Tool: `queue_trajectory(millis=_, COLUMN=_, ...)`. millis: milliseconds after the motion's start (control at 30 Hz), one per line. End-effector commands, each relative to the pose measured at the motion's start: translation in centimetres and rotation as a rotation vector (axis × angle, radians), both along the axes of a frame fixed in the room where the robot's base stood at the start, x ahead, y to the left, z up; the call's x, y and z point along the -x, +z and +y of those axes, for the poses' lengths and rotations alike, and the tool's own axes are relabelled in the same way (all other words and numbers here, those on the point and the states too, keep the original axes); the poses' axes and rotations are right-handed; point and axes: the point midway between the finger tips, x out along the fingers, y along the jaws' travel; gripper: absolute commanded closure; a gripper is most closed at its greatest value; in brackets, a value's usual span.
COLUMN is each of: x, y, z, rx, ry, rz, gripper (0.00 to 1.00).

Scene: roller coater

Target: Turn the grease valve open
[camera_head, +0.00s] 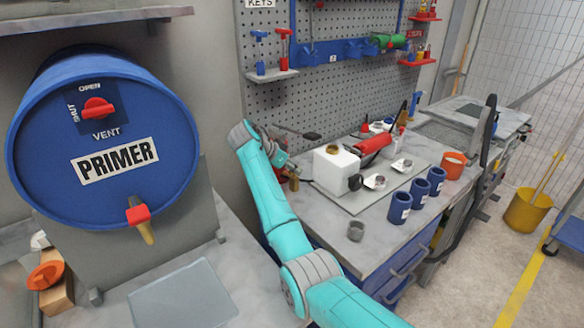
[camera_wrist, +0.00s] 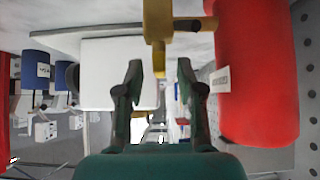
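In the wrist view, my gripper (camera_wrist: 160,70) is open, one finger on each side of a gap. A brass-yellow fitting (camera_wrist: 157,28) reaches into the top of that view, its narrow end between the fingertips. I see no clear contact with either finger. A short brass stem joins it toward a large red cylinder (camera_wrist: 257,75) on the right. This appears to be the grease valve; its label is too small to read. In the head view, my arm's end hides most of it; a brass piece (camera_head: 293,181) shows there beside a white block (camera_head: 337,172).
A pegboard (camera_head: 330,85) rises behind. A blue PRIMER drum (camera_head: 75,180) with a red-handled tap (camera_head: 138,214) is at left.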

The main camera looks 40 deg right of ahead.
Motion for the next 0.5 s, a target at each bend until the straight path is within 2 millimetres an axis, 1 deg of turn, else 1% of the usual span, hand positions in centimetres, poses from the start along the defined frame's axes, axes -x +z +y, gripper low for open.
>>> queue_trajectory(millis=67, x=0.00, y=0.01, z=0.00, rx=0.000, ry=0.000, rz=0.000, gripper=0.62)
queue_trajectory(millis=100, x=0.00, y=0.01, z=0.00, rx=0.000, ry=0.000, rz=0.000, gripper=0.65)
queue_trajectory(millis=167, x=0.00, y=0.03, z=0.00, rx=0.000, ry=0.000, rz=0.000, gripper=0.80)
queue_trajectory(millis=200, x=0.00, y=0.04, z=0.01, rx=0.000, ry=0.000, rz=0.000, gripper=0.90)
queue_trajectory(millis=233, x=0.00, y=0.04, z=0.01, rx=0.000, ry=0.000, rz=0.000, gripper=0.97)
queue_trajectory(millis=267, x=0.00, y=0.04, z=0.01, rx=0.000, ry=0.000, rz=0.000, gripper=1.00)
queue_trajectory(millis=500, x=0.01, y=0.04, z=0.00, rx=0.000, ry=0.003, rz=-0.001, gripper=1.00)
